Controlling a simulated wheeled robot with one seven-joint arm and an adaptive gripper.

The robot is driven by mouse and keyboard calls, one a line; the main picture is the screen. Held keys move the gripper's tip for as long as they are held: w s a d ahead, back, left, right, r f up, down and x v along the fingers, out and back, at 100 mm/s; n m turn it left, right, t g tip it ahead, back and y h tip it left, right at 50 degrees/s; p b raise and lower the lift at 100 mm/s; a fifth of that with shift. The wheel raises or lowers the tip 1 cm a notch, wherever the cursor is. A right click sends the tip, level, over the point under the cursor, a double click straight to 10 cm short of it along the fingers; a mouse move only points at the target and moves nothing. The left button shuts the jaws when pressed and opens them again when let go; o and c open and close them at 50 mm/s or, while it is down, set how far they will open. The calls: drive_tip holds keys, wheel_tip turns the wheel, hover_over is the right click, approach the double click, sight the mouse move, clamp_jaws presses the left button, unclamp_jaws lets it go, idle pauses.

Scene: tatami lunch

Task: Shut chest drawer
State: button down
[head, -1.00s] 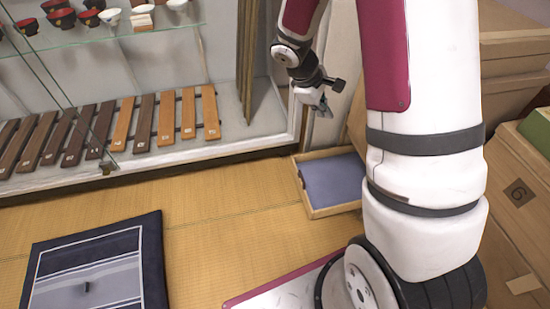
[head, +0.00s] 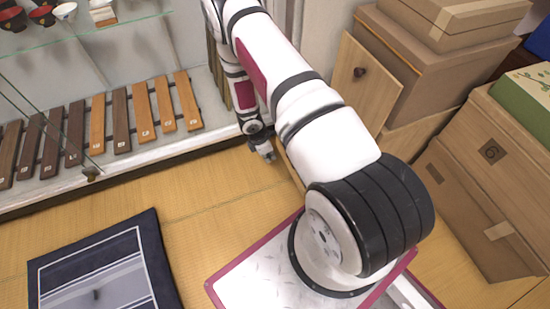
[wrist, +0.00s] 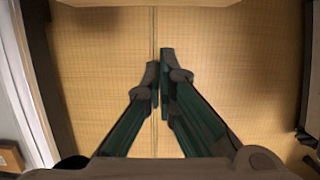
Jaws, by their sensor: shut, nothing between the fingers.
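The wooden chest (head: 385,95) stands behind my arm, its pale upper front bearing a dark round knob (head: 360,72). A strip of pale wood (head: 291,168), which looks like the pulled-out low drawer, shows beside my arm; my arm hides the rest, so how far out it is cannot be told. My gripper (head: 267,154) points down, low over the tatami, just left of that strip. In the wrist view my gripper (wrist: 161,62) is shut and empty above bare tatami. A pale wooden edge runs along the top of that view; whether it is the drawer is unclear.
A glass display case (head: 90,177) with wooden bars and bowls stands on the left, its edge close to my gripper. Cardboard boxes (head: 490,150) fill the right. The tatami (head: 215,215) between is clear.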

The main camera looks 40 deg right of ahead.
drive_tip(key=s+d+f+b, duration=0.1)
drive_tip(key=d+f+b, duration=0.4)
drive_tip(key=f, duration=0.4)
drive_tip(key=shift+s+d, duration=0.35)
drive_tip(key=shift+d, duration=0.25)
drive_tip(key=s+d, duration=0.1)
drive_tip(key=d, duration=0.4)
drive_tip(key=s+d, duration=0.2)
drive_tip(key=d, duration=0.4)
drive_tip(key=s+d, duration=0.2)
drive_tip(key=d, duration=0.4)
drive_tip(key=shift+d, duration=0.25)
